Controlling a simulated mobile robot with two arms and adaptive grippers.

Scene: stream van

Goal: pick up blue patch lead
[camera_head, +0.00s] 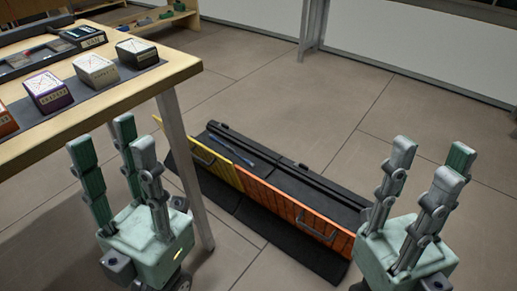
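A thin blue item (239,156), perhaps the blue patch lead, lies in a long dark open case (300,180) on the floor. It is too small to make out its ends. My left gripper (114,142) is open and empty, fingers up, in front of the table and left of the case. My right gripper (432,160) is open and empty, fingers up, to the right of the case's near end. Both grippers are apart from the blue item.
Tiled floor (300,95) beyond is clear.

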